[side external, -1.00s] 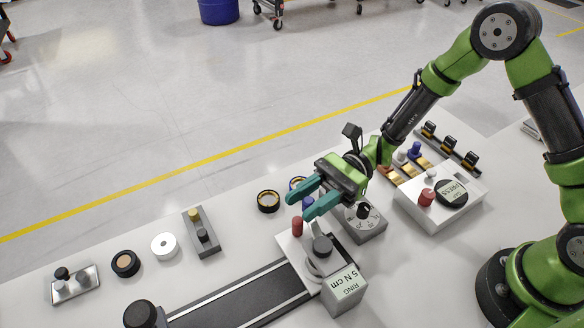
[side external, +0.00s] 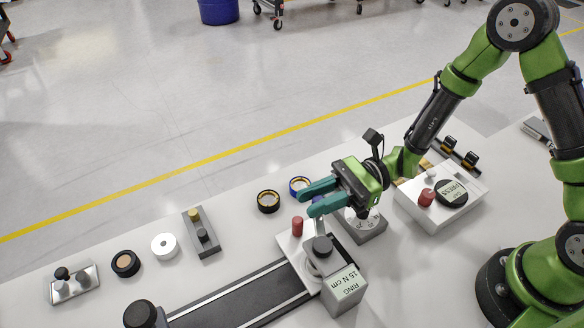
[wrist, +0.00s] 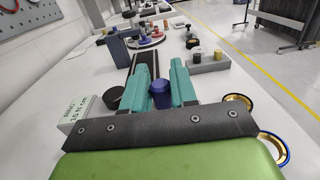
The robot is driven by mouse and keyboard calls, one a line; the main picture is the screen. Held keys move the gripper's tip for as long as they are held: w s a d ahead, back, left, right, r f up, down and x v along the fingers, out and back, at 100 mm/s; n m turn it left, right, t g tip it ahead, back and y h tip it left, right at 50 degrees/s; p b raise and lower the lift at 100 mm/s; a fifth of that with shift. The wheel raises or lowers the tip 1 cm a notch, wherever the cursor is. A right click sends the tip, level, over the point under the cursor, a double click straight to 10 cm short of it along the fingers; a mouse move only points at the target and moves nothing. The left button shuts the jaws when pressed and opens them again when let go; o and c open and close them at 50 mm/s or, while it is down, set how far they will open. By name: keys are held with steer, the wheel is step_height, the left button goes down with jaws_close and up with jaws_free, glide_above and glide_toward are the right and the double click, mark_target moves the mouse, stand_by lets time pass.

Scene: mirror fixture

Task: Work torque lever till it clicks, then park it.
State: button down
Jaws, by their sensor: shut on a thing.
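The ring fixture is a light plate (side external: 289,246) with a grey block labelled RING 15 N cm (side external: 345,289), a black knob (side external: 322,246) and a red post (side external: 297,227). In the wrist view the labelled block (wrist: 84,114) and the black knob (wrist: 114,98) are at left. My gripper (side external: 307,203) is behind the red post, its teal fingers pointing left. In the wrist view my gripper (wrist: 160,68) is shut on a dark blue knob (wrist: 160,95), apparently the lever's handle. The lever's arm below the knob is hidden.
A black-and-gold ring (side external: 268,201) and a blue ring (side external: 299,185) lie near my fingers. A dark rail (side external: 240,297) runs left from the fixture. A dial box (side external: 371,228) and a PRESS box (side external: 430,211) stand to the right.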

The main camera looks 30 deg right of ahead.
steer(key=shift+s+d+m+t+h, duration=0.2)
steer(key=shift+d+m+t, duration=0.15)
steer(key=shift+m+t, duration=0.4)
steer(key=shift+s+d+m+t+h, duration=0.25)
steer(key=shift+m+t, duration=0.2)
steer(key=shift+t, duration=0.6)
steer(key=shift+s+d+m+t+h, duration=0.2)
steer(key=shift+d+m+t, duration=0.3)
steer(key=shift+t, duration=0.4)
steer(key=shift+a, duration=0.1)
steer(key=c, duration=1)
jaws_free()
steer(key=shift+w+a, duration=0.1)
